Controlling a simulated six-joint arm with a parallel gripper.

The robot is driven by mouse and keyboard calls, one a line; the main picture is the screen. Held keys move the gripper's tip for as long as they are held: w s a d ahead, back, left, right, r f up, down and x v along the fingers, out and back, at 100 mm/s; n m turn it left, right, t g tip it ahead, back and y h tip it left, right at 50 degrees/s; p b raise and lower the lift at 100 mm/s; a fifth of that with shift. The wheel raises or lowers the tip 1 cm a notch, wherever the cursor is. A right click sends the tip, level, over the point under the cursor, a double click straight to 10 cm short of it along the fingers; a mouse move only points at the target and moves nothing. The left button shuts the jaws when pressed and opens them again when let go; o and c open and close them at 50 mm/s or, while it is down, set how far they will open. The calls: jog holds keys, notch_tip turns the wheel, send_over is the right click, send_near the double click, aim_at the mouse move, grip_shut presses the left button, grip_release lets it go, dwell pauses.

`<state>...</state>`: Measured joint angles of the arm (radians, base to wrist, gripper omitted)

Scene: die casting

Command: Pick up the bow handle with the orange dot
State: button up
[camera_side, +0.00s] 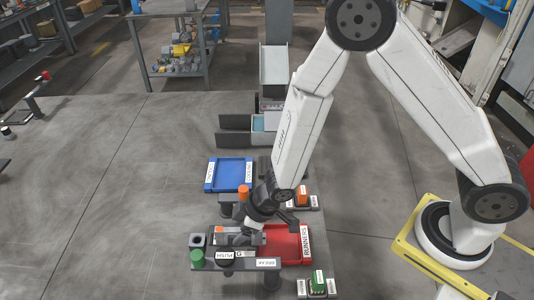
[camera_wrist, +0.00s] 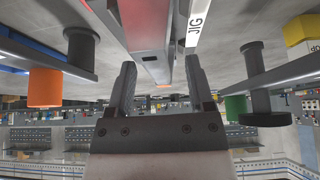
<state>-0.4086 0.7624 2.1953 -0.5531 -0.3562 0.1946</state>
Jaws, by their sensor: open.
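A long grey bar (camera_wrist: 148,35) runs beyond the fingers, beside a white JIG label (camera_wrist: 194,25). An orange cylinder (camera_side: 243,192) stands behind the gripper; an orange cylinder also shows at the left of the wrist view (camera_wrist: 45,87). I cannot make out a bow handle with an orange dot in either view; the arm hides part of the bench.
A green cylinder (camera_side: 197,257) stands at the bench's left end. The red RUNNERS tray (camera_side: 305,243) is right of the gripper. A blue tray (camera_side: 230,187) lies behind. Small holders with an orange block (camera_side: 302,195) and a green block (camera_side: 319,279) stand right.

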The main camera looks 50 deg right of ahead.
jog(key=shift+x, duration=1.45)
jog(key=shift+d, duration=0.1)
grip_shut()
dwell(0.6)
